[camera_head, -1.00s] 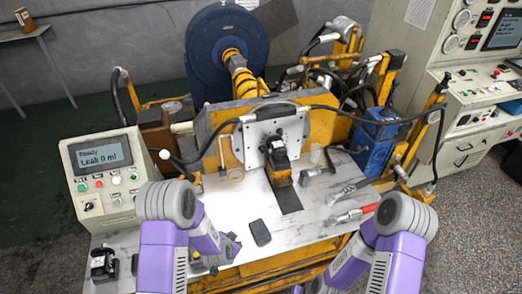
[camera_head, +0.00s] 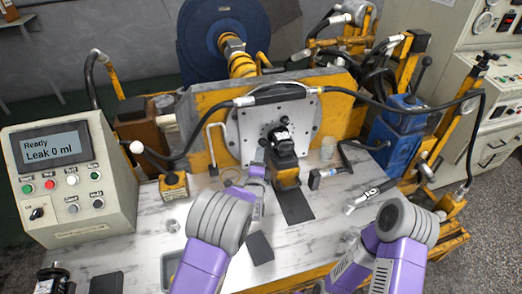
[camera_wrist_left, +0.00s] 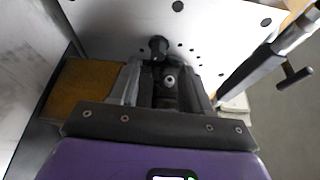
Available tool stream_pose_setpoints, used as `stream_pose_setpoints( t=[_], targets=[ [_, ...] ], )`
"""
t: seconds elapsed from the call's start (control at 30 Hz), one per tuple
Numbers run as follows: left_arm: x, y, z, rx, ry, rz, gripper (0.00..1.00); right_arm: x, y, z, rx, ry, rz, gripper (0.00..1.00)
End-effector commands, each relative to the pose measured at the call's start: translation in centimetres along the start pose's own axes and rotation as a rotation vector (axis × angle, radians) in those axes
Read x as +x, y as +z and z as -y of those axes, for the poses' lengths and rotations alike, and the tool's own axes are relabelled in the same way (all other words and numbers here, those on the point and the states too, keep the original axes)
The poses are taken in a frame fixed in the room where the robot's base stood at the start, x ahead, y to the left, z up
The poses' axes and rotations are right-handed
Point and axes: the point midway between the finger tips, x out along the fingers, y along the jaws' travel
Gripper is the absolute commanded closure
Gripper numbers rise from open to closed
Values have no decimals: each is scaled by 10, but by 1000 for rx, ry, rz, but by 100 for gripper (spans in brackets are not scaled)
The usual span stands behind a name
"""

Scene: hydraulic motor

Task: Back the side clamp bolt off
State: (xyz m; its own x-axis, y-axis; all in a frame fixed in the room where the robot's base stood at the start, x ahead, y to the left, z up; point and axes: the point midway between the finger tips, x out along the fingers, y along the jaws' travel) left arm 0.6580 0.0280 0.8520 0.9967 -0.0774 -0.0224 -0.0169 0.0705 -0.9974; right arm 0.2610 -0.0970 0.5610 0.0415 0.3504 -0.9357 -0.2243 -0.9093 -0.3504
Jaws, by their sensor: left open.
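My left gripper (camera_head: 258,170) is beside the left side of the black motor (camera_head: 281,143), which sits on a yellow mount (camera_head: 286,176) against the white plate (camera_head: 252,128). In the left wrist view the gripper (camera_wrist_left: 167,76) is open, its two fingers apart. A black knob-like part (camera_wrist_left: 158,46) shows just beyond. The bolt is not distinguishable in the head view.
A control box (camera_head: 70,175) reads "Ready, Leak 0 ml". A small yellow box (camera_head: 174,187), a dark flat pad (camera_head: 260,248) and a silver tool (camera_head: 370,196) lie on the marble-patterned bench (camera_head: 300,236). Black hoses (camera_head: 415,120) arch around the plate. A T-handled tool (camera_wrist_left: 280,55) shows at right.

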Motion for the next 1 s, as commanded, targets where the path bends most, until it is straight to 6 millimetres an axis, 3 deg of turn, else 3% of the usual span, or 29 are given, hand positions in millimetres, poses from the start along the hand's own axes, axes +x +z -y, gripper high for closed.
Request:
stream_pose_setpoints(
  t=[0.4, 0.87, 1.0],
  targets=[
    [53, 1, -3, -3, 3, 1, 52, 14, -1, -5, 0, 0, 0, 52],
    [63, 0, -2, -3, 6, -1, 52, 16, -1, -6, 0, 0, 0, 52],
    [63, 0, -2, -3, 6, -1, 70, 16, -1, -6, 0, 0, 0, 52]
  ],
)
